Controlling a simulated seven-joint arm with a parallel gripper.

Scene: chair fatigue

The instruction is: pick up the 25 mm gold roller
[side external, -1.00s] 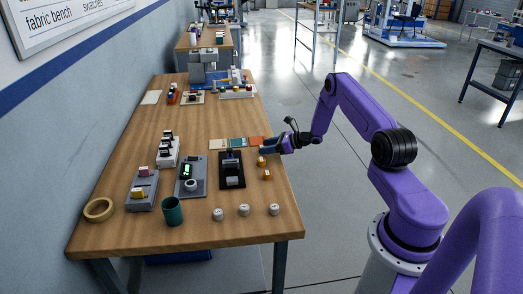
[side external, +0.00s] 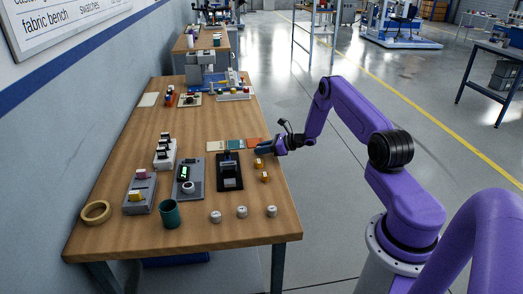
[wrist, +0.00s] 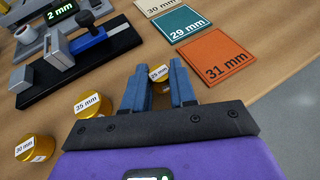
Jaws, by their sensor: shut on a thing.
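My gripper (wrist: 158,92) is shut on a gold roller (wrist: 160,73) with a white top label. The small label seems to read 25 mm, but part of the roller is hidden between the blue fingers. In the side view my gripper (side external: 262,149) is low at the table's right edge and hides the roller. I cannot tell whether the roller still touches the table. A third gold roller (wrist: 37,149) is labelled 30 mm.
A black gauge stand (wrist: 78,50) is left of the fingers. Orange 31 mm (wrist: 217,58) and teal 29 mm (wrist: 182,23) swatches lie beyond them. Several white rollers (side external: 242,212) and a green cup (side external: 170,214) stand near the table's front. The table's right edge is close.

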